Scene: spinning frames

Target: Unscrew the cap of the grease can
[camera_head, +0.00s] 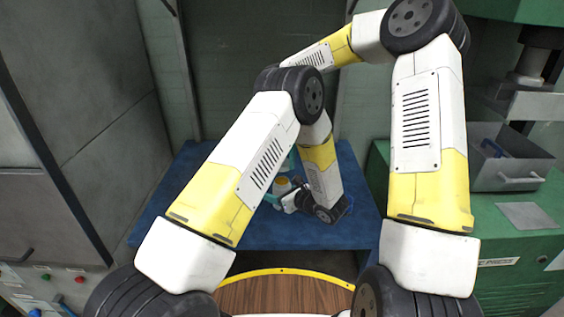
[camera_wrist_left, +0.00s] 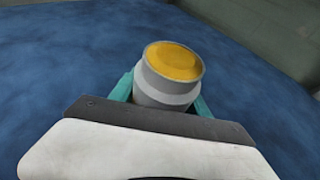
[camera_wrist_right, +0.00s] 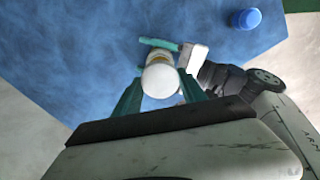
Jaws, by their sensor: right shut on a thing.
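The grease can (camera_wrist_left: 165,90) is a grey cylinder with a yellow round top; it also shows small in the head view (camera_head: 282,185). My left gripper (camera_wrist_left: 162,98) has its teal fingers on either side of the can; whether they press on it is unclear. My right gripper (camera_wrist_right: 158,98) is shut on a white round cap (camera_wrist_right: 161,81) that faces its camera. The cap hides much of what lies beyond it, and the gap between cap and can cannot be judged. My left gripper also shows beyond the cap in the right wrist view (camera_wrist_right: 172,50).
A blue table (camera_head: 190,205) lies under the work, with bare room around the can. A small blue round object (camera_wrist_right: 246,19) lies near its edge. A green bench with a grey bin (camera_head: 512,170) stands at the right. My forearms cross above the table.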

